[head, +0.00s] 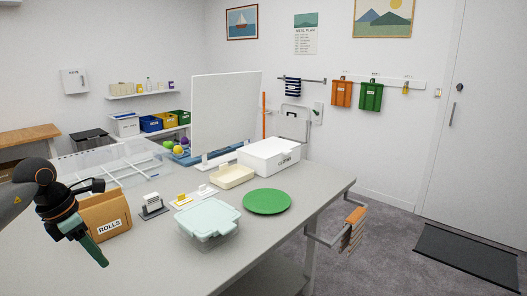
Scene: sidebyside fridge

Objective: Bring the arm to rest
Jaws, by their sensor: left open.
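My left gripper (100,222) reaches in from the left edge, above the near left part of the grey table (305,212). It is open, with one dark finger toward the back and a green-tipped one toward the front. A brown box labelled ROLLS (118,208) shows just behind and between the fingers. I cannot tell whether the gripper touches the box. I see nothing held between the fingers. My right gripper is not in view.
A pale lidded container (207,219), a green plate (267,202), a cream tray (232,176) and a white box (270,156) stand on the table. A clear divided bin (115,165) is at back left. An upright white board (226,112) stands behind. The front tabletop is clear.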

